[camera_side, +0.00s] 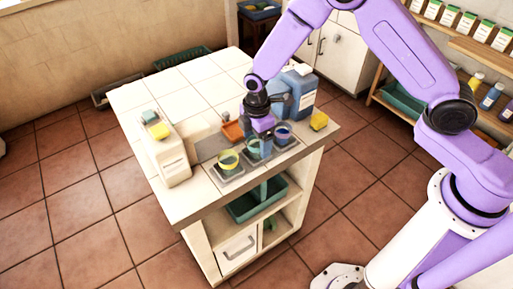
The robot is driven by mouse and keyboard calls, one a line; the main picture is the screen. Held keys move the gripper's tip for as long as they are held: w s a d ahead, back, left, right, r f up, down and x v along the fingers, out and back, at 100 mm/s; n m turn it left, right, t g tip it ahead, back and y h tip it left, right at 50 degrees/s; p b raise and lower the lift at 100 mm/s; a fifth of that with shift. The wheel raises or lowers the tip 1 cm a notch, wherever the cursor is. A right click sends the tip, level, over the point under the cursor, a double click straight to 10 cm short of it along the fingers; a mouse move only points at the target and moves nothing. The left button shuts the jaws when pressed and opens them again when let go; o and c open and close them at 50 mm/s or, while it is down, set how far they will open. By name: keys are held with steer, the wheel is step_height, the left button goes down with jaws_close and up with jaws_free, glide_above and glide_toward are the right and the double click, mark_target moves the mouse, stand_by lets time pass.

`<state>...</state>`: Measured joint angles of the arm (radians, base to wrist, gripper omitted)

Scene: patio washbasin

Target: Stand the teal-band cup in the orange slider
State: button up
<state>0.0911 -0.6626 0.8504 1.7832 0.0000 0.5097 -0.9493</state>
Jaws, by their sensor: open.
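A small orange piece (232,131), perhaps the orange slider, lies behind the yellow cup. My gripper (262,136) is open, pointing down just above and behind the middle cup. It partly hides that cup; I cannot tell whether they touch.
A white container (168,155) with sponges on top stands at left. Blue jugs (301,90) stand close behind my gripper. A yellow block (319,121) sits at the right corner. The tiled counter's back left (165,95) is clear. A green bin (243,207) is below.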

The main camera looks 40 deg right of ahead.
steer(key=shift+f, duration=0.7)
steer(key=shift+c, duration=0.3)
steer(key=c, duration=1.1)
